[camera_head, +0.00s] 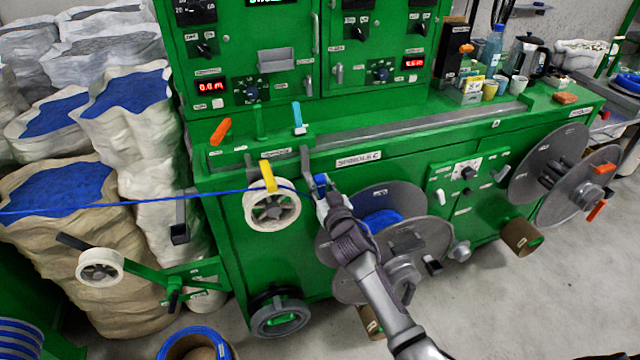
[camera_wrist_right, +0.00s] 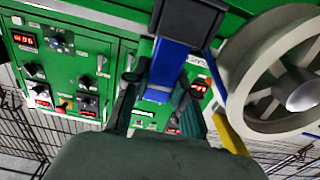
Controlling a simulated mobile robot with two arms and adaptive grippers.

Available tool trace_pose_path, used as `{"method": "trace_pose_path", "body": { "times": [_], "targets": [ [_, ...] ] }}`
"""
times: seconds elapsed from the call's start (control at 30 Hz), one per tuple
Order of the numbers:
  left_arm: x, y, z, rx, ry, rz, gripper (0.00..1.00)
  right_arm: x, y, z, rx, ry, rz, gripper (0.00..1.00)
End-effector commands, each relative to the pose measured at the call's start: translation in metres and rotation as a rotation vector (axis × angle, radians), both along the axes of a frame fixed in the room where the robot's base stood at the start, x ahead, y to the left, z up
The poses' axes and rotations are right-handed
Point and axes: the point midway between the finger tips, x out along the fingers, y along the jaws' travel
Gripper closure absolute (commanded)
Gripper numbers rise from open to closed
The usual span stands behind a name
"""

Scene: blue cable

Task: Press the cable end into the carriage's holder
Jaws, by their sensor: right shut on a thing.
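The blue cable (camera_head: 130,203) comes in from the left edge and runs over the white guide wheel (camera_head: 272,206) toward my right gripper (camera_head: 322,188). The right gripper is shut on the cable's blue end, which shows between the fingers in the right wrist view (camera_wrist_right: 168,68). A grey bracket (camera_head: 306,162), which looks like the carriage, hangs from the rail just above the gripper. In the wrist view a dark block (camera_wrist_right: 188,20) touches or overlaps the blue piece; I cannot tell whether the cable is seated in a holder. My left gripper is out of view.
A grey reel with blue cable (camera_head: 382,221) sits behind my right arm. A yellow lever (camera_head: 268,177) stands by the guide wheel. The green machine (camera_head: 360,100) fills the back. Sacks (camera_head: 130,110) stand at left; an empty grey reel (camera_head: 548,165) is at right.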

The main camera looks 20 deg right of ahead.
Motion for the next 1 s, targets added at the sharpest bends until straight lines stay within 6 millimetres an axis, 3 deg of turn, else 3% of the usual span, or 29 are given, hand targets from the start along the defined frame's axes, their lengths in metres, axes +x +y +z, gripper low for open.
{"method": "trace_pose_path", "body": {
  "times": [0.97,1.0],
  "targets": [
    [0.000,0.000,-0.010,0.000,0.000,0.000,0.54,0.000,0.000,-0.012,0.001,0.000,0.000,1.00],
    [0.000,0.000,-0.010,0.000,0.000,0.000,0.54,0.000,0.000,-0.012,0.001,0.000,0.000,0.70]
  ]
}}
